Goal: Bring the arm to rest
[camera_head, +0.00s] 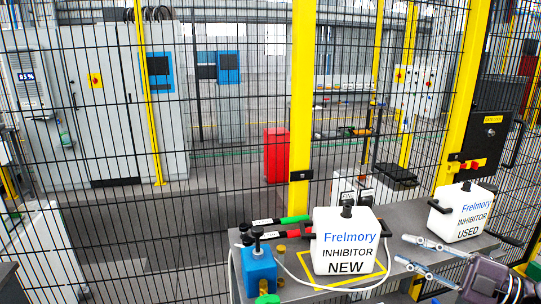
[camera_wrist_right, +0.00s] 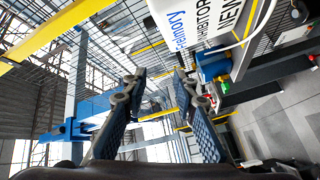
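My right gripper (camera_head: 402,249) comes in from the lower right in the head view, over the right part of the grey table (camera_head: 410,217). Its two fingers are apart with nothing between them. In the right wrist view the open fingers (camera_wrist_right: 159,82) also have a clear gap. The white container marked Frelmory INHIBITOR NEW (camera_head: 346,240) stands upright to the left of the fingertips, apart from them. A similar container marked USED (camera_head: 462,212) stands behind the gripper to the right. My left gripper does not show.
A blue box with dark knobs (camera_head: 259,269) and a pale cable stand at the table's left. Red and green handled tools (camera_head: 285,222) lie behind it. A mesh fence with yellow posts (camera_head: 301,110) runs behind the table. A yellow outline surrounds the NEW container.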

